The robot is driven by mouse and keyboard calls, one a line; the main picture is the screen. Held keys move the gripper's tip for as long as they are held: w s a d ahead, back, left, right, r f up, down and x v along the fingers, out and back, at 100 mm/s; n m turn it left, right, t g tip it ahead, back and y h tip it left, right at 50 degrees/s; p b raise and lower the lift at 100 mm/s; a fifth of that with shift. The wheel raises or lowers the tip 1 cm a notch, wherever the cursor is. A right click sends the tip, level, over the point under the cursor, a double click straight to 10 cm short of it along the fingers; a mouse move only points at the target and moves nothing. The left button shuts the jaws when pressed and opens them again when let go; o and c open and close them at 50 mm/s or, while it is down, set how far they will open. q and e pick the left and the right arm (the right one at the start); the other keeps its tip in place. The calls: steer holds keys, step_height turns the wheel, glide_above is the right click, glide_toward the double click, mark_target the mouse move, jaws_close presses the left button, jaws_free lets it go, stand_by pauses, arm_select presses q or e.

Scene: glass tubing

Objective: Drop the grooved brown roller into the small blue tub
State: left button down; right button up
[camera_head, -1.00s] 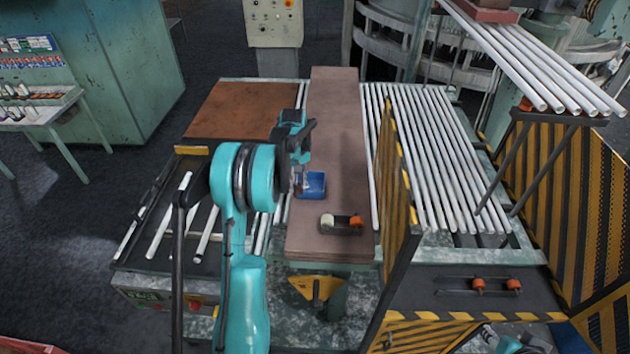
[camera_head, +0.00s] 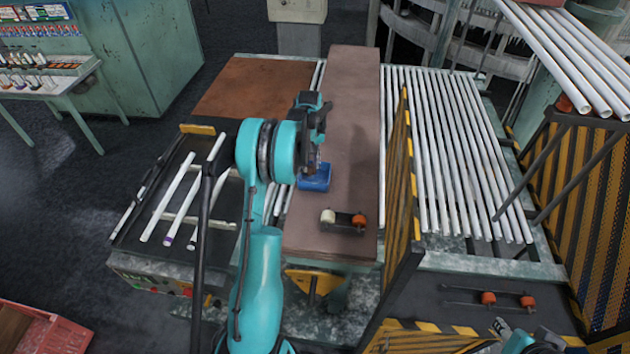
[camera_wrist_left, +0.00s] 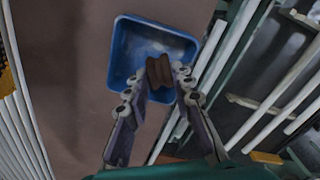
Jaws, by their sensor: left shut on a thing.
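The small blue tub (camera_head: 316,180) stands on the brown board, and its open top shows in the left wrist view (camera_wrist_left: 118,72). The grooved brown roller (camera_wrist_left: 158,71) is held between the fingertips of my left gripper (camera_wrist_left: 157,80), which is shut on it. In the left wrist view the roller overlaps the tub's right part; its height above the tub is hard to tell. In the head view my left gripper (camera_head: 314,160) is over the tub's far side, and the roller cannot be made out. Part of my right arm shows at the bottom right, its fingers out of view.
A dark holder with a white and an orange roller (camera_head: 343,220) lies on the brown board (camera_head: 350,110), nearer than the tub. A striped yellow-black guard (camera_head: 400,190) rises to the right. White tubes (camera_head: 450,150) lie beyond it. The far part of the board is clear.

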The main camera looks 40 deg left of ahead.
arm_select(q)
steer(key=shift+s+f, duration=0.15)
steer(key=shift+s, duration=0.15)
steer(key=c, duration=1.2)
jaws_free()
steer(key=shift+w, duration=0.2)
steer(key=shift+s, duration=0.1)
arm_select(e)
steer(key=shift+s, duration=0.15)
arm_select(q)
step_height(320, 180, up, 12)
arm_select(e)
steer(key=shift+f, duration=0.1)
